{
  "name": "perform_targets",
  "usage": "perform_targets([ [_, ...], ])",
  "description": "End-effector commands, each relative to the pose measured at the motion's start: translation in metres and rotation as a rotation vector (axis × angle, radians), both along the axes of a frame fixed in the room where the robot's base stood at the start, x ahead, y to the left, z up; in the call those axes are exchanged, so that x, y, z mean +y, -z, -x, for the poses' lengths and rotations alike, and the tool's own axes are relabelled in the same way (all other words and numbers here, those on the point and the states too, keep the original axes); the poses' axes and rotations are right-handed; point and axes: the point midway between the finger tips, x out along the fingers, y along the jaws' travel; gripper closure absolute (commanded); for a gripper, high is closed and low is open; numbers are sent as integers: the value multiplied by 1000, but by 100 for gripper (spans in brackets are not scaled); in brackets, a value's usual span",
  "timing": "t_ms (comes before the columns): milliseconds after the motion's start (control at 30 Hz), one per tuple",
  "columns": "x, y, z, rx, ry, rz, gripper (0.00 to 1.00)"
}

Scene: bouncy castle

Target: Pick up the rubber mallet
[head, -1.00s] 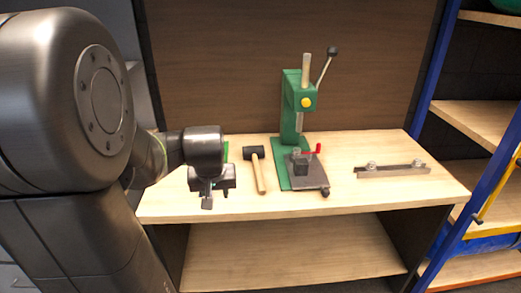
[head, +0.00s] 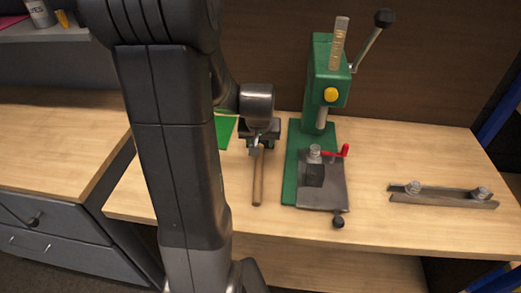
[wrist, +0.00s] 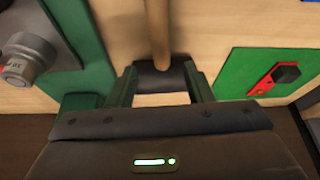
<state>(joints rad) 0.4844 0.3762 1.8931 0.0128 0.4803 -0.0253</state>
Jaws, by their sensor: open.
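The rubber mallet lies on the wooden workbench, its wooden handle (head: 258,180) pointing toward the front edge. My gripper (head: 257,146) is over the head end and mostly hides the head in the head view. In the wrist view the dark mallet head (wrist: 160,76) shows between the two fingers of my open gripper (wrist: 161,84), with the handle (wrist: 157,32) running away from it. The fingers are on either side of the head; whether they touch it I cannot tell.
A green press (head: 329,75) with a lever stands close to the right of the mallet. A metal bar with bolts (head: 440,197) lies farther right. A green sheet (head: 224,131) lies left of the gripper, with a red and black item (wrist: 276,78) on it. The bench front is clear.

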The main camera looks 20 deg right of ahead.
Motion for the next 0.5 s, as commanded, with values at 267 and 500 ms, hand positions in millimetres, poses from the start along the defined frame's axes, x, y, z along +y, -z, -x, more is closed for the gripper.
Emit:
perform_targets([
  [267, -3, 17, -7, 3, 0, -1, 53],
  [500, -7, 43, -17, 2, 0, -1, 53],
])
